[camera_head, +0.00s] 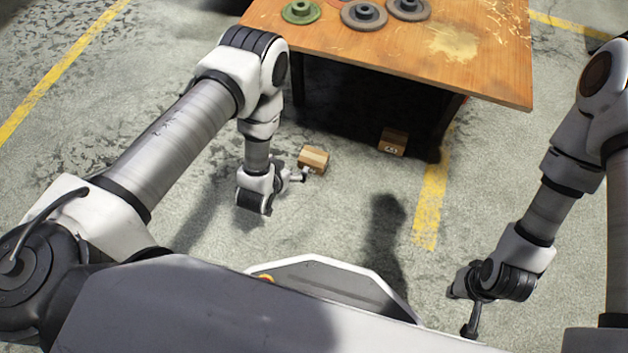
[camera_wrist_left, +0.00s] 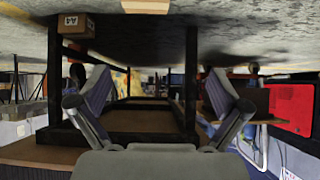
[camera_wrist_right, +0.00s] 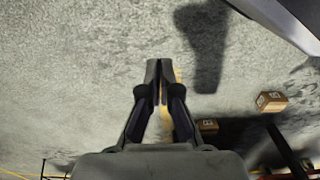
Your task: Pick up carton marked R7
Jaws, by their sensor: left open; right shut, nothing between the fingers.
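Two small brown cartons stand on the floor. The nearer carton (camera_head: 313,158) is close to my left gripper (camera_head: 304,174); only its edge (camera_wrist_left: 145,5) shows at the top of the left wrist view. The other carton (camera_head: 392,142) is to the right, by the table's front edge; its label looks like "A4" in the left wrist view (camera_wrist_left: 75,26). The right wrist view shows the nearer carton (camera_wrist_right: 270,101) with an unreadable pale label, and the other carton (camera_wrist_right: 207,126). I cannot make out R7. My left gripper is open and empty. My right gripper (camera_wrist_right: 158,68) is shut, empty, far from both.
A wooden table (camera_head: 480,75) stands behind the cartons, with a green disc (camera_head: 301,11) and two grey discs (camera_head: 364,15) on top. Its dark legs (camera_wrist_left: 191,80) show in the left wrist view. A yellow floor line (camera_head: 429,205) runs right of the cartons. Open floor surrounds my right gripper.

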